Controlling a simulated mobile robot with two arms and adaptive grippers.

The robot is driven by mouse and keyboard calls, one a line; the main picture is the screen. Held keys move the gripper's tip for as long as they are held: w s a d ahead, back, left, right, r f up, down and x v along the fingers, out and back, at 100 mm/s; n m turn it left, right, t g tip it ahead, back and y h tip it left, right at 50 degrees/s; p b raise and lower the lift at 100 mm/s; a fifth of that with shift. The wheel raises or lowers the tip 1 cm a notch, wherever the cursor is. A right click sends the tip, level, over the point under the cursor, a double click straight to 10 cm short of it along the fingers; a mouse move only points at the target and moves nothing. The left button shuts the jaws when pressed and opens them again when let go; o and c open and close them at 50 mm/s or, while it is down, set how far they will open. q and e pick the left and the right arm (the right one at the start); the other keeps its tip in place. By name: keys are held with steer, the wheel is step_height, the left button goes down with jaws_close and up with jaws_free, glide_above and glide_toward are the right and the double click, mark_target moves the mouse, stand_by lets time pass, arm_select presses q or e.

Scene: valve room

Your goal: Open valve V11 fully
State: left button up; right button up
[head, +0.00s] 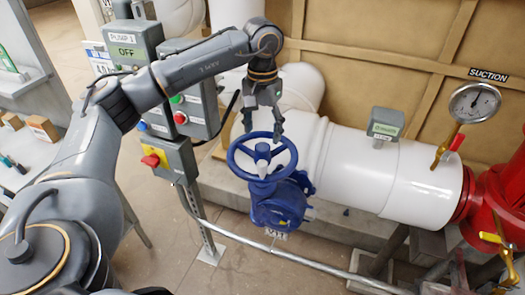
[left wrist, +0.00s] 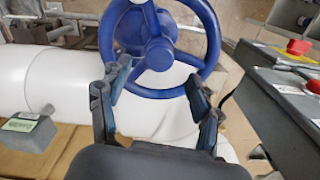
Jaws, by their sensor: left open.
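The blue valve handwheel (head: 240,163) lies nearly flat on top of a blue valve body (head: 277,206) in the middle of the head view. A small tag (head: 275,234) below the body seems to read V11. My left gripper (head: 263,131) points down at the wheel's far rim, with its fingers spread. In the left wrist view, the open fingers (left wrist: 157,75) stand to either side of a stretch of the blue rim (left wrist: 155,93); I see no grip on it. Whether the fingertips touch the wheel is unclear. My right gripper is not in view.
A white pipe (head: 345,160) with a small grey display runs right to a red flange and a suction gauge (head: 475,103). Grey control boxes (head: 167,160) with a red knob stand left of the wheel. A metal conduit (head: 290,262) crosses in front.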

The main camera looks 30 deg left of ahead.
mark_target(262, 147)
arm_select(q)
steer(key=shift+m, duration=1.1)
steer(key=shift+f+b, duration=2.65)
steer(key=shift+f, duration=0.8)
steer(key=shift+s, duration=0.1)
steer(key=shift+f, duration=0.15)
